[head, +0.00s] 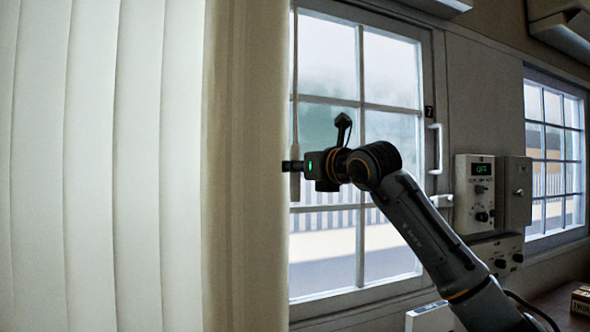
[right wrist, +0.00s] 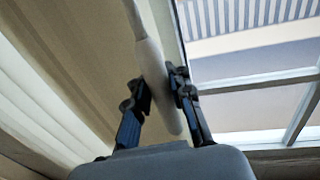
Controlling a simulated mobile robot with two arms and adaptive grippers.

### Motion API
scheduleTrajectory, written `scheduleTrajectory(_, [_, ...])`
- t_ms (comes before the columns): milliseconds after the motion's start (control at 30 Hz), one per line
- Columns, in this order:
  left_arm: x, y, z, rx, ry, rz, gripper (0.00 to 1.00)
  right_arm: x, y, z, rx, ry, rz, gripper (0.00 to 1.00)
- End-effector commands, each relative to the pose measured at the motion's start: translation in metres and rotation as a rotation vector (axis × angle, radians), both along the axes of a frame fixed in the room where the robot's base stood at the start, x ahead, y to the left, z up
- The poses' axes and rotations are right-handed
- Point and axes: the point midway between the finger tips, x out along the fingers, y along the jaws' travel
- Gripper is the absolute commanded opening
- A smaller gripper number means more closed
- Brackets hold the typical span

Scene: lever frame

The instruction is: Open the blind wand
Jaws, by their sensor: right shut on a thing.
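The blind wand (head: 295,110) is a thin pale rod. It hangs almost straight down in front of the window, at the right edge of the blind. In the right wrist view the wand (right wrist: 152,58) runs between the two black fingers, with its thicker lower end near the palm. My right gripper (head: 291,167) is shut on the wand near its lower end; it also shows in the right wrist view (right wrist: 161,92). The blind (head: 90,160) is made of tall cream vertical slats, with a beige strip (head: 245,200) at its right edge. My left gripper is not in view.
A white-framed window (head: 390,68) is behind the wand, with a white handle (head: 437,148) on its right. Control boxes (head: 475,195) are on the wall further right. A second window (head: 555,150) is at the far right. A table (head: 555,305) is at the lower right.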

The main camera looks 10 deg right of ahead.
Motion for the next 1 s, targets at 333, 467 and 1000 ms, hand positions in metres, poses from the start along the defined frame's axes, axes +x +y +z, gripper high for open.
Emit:
scheduleTrajectory(333, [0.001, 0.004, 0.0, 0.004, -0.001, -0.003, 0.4, 0.001, -0.001, -0.004, -0.002, 0.009, -0.001, 0.43])
scheduleTrajectory(467, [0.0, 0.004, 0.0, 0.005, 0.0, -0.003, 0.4, 0.001, -0.001, -0.003, -0.001, 0.007, -0.001, 0.43])
scheduleTrajectory(1000, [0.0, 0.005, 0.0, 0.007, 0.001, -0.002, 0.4, -0.064, -0.026, -0.002, -0.002, 0.003, -0.003, 0.43])
